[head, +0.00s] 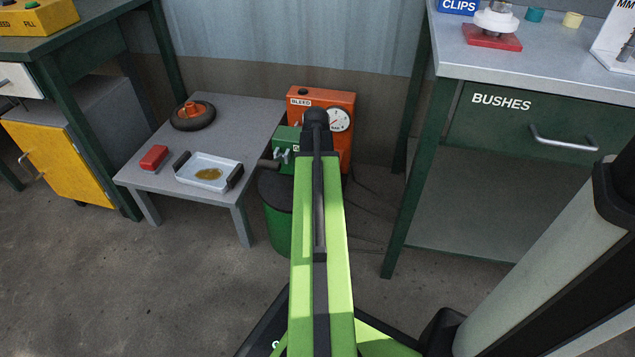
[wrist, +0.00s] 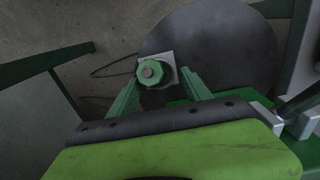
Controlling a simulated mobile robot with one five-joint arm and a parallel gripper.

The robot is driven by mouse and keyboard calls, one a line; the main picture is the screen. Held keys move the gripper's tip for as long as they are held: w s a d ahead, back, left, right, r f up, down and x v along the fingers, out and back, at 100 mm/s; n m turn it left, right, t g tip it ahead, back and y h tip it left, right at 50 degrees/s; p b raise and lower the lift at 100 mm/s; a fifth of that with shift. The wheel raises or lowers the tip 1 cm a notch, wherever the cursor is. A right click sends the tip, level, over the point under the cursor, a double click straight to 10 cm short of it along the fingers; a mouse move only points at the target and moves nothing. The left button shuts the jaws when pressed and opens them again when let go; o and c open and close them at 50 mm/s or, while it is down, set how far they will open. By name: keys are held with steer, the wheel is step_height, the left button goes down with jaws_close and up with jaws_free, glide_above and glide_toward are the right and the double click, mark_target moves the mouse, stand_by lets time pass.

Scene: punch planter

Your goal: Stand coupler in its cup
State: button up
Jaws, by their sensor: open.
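In the wrist view a green, knob-like part with a round metal centre, which looks like the coupler (wrist: 150,72), sits at a pale square plate (wrist: 169,58) over a dark round top (wrist: 215,45). I cannot make out a separate cup. My gripper (wrist: 160,79) is open, its two green fingers on either side of the near edge of the green part, with gaps showing. Whether either finger touches it is unclear. In the head view my arm hides the gripper and the coupler.
A green drum (head: 277,222) with a dark top stands partly behind my arm. An orange gauge box (head: 345,98) and a green box (head: 286,137) are close by. A low grey table (head: 240,115) holds a tray (head: 190,163). A green bench (head: 470,100) stands right.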

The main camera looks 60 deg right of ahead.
step_height(320, 180, up, 12)
steer(key=p, duration=1.2)
